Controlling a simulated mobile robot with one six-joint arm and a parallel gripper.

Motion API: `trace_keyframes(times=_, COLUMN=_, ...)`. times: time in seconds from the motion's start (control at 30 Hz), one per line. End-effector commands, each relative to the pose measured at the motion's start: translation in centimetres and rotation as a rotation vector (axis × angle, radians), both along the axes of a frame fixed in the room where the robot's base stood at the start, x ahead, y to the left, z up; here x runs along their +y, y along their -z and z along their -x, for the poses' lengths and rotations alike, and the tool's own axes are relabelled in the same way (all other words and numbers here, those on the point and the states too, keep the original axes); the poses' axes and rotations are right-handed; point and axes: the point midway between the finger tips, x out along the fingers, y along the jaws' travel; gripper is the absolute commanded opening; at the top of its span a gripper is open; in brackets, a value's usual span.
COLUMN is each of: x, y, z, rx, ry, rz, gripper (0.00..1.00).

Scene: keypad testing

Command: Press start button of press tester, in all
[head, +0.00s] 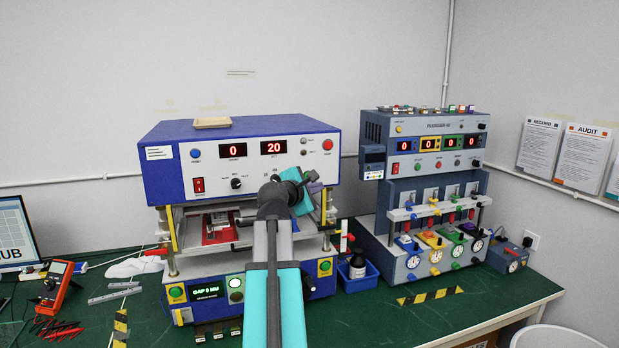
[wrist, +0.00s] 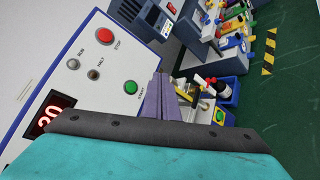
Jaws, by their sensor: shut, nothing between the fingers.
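The press tester (head: 340,152) is a blue and white machine on the green bench, with red displays reading 0 and 20. In the wrist view its white panel (wrist: 118,65) carries a green START button (wrist: 130,87), a red STOP button (wrist: 104,35) and small RUN and HALT lamps. In the head view my arm and gripper hide the START button. My gripper (head: 312,183) is shut and empty in front of the panel's right part. In the wrist view its purple fingers (wrist: 158,84) are just right of the START button; I cannot tell how far off the panel they are.
Other green buttons (head: 177,292) sit on the tester's lower front. A second tester (head: 430,130) with several dials stands at the right. A blue bin (head: 358,280) with a bottle sits between them. A multimeter (head: 57,285) lies at the left.

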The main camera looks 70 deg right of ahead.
Motion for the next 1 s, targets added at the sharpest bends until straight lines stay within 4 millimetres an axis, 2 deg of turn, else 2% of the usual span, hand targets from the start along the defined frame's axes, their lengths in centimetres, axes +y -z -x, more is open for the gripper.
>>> trace_keyframes(times=0.7, x=-4.8, y=0.0, z=-3.8, rx=0.001, ry=0.0, rz=-0.001, gripper=0.0)
trace_keyframes(times=1.0, x=-6.0, y=0.0, z=-4.9, rx=0.0, ry=0.001, rz=0.001, gripper=0.0)
